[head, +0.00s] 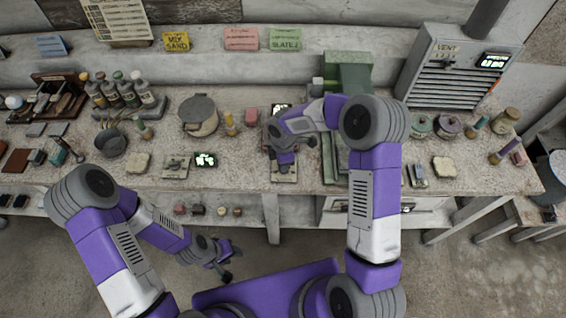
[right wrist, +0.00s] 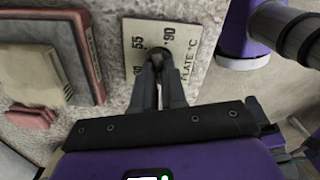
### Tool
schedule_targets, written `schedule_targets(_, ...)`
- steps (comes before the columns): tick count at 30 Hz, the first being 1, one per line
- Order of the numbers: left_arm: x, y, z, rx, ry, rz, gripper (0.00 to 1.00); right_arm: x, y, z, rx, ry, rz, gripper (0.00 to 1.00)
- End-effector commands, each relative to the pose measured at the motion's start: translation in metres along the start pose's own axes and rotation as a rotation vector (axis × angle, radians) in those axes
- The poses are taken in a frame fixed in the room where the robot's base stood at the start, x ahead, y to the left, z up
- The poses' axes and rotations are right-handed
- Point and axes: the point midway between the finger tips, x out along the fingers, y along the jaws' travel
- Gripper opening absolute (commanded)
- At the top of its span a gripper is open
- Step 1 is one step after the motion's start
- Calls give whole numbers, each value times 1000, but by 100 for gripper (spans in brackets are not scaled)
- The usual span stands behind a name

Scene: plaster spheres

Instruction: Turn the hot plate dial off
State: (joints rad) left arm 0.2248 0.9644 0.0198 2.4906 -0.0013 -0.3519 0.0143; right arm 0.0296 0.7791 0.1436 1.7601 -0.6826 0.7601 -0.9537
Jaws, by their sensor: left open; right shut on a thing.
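The dial panel (right wrist: 183,42) is a cream plate marked 55, 90 and "PLATE °C" in the right wrist view. In the head view its near part (head: 284,176) shows at the front of the bench, under my right gripper. My right gripper (right wrist: 157,75) is shut on the dark dial (right wrist: 156,57), its fingers covering most of the knob, so the pointer's setting cannot be read. My right gripper also shows in the head view (head: 284,163). My left gripper (head: 226,263) is open and empty, low in front of the bench.
A red-rimmed flat unit (right wrist: 75,50) lies beside the panel. A lidded pot (head: 199,117), another small panel (head: 176,166) and a lit green display (head: 206,160) stand left on the bench. A green apparatus (head: 348,80) stands behind my right arm, with a vent box (head: 452,75) further right.

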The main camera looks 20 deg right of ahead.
Motion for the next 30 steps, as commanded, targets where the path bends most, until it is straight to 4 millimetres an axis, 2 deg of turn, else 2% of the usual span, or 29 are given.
schedule_targets(7, 0, 0, 0, 0, 0, 0, 43, 0, 0, -1, -5, 1, 2, 0)
schedule_targets(8, 0, 0, 0, 0, 0, 0, 43, 0, 0, -1, -5, 1, 2, 15)
schedule_targets(12, 0, 0, 0, 0, 0, 0, 43, 0, 0, -1, -3, 1, 2, 36)
schedule_targets(22, 0, 0, 0, 0, 0, 0, 43, -3, 0, 0, -1, 0, 2, 37)
schedule_targets(26, -3, 1, 0, 0, 0, 0, 43, -20, 1, -1, -1, 1, 5, 37)
schedule_targets(30, -6, 2, 0, 0, 0, 0, 43, -45, 1, 0, -1, 0, 5, 37)
